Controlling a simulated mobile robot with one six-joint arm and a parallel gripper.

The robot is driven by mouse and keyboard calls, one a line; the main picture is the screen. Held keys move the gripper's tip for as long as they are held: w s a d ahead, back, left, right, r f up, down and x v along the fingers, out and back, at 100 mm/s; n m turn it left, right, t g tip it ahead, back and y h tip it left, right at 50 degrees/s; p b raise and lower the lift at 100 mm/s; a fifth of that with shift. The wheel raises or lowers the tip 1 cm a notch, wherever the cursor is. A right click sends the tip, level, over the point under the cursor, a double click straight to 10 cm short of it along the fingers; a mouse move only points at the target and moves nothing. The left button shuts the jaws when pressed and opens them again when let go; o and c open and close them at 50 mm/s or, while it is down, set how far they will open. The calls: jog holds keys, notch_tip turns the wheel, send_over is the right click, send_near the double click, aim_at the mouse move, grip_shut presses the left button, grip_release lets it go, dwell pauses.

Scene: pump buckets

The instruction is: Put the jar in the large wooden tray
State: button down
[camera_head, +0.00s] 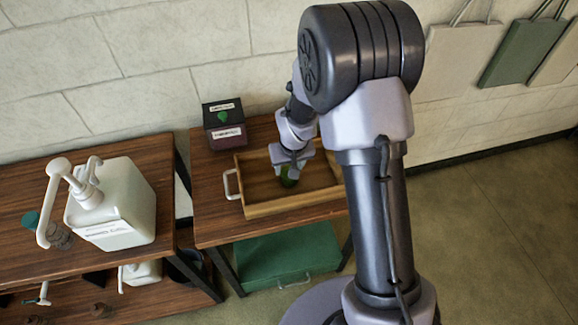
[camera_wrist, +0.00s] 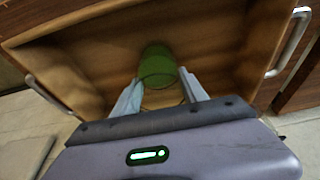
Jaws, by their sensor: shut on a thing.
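The large wooden tray (camera_head: 262,208) sits on the right-hand wooden table, with a white handle on its left end. It fills much of the wrist view (camera_wrist: 60,75). My gripper (camera_head: 287,170) is over the inside of the tray. In the wrist view my gripper (camera_wrist: 160,95) has its two pale fingers on either side of a green jar (camera_wrist: 157,64), shut on it. The jar (camera_head: 288,180) shows as a small green patch below the gripper in the head view. The jar is within the tray's outline; I cannot tell whether it touches the floor.
A dark box (camera_head: 224,124) with labels stands behind the tray. A green case (camera_head: 285,255) lies below the right table.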

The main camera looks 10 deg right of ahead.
jog(key=c, duration=0.6)
grip_release()
jog(key=shift+f, duration=0.1)
jog(key=shift+r+p, duration=0.35)
jog(key=p+v, duration=0.3)
jog(key=v, duration=0.9)
jog(key=shift+r+p, duration=0.3)
jog(key=shift+p, duration=0.1)
jog(key=s+r+m, duration=0.1)
jog(key=s+r, duration=0.4)
jog(key=r, duration=0.4)
jog(key=s+a+r+m+t, duration=0.1)
jog(key=s+r, duration=0.2)
jog(key=s, duration=0.2)
jog(key=s+a+r+m+y, duration=0.1)
jog(key=s+r, duration=0.2)
jog(key=s, duration=0.3)
jog(key=s+a+r+m+t+y, duration=0.1)
jog(key=s+r, duration=0.2)
jog(key=s, duration=0.3)
jog(key=shift+s+a+r+t, duration=0.25)
jog(key=shift+a+r+t, duration=0.05)
jog(key=shift+a+r, duration=0.05)
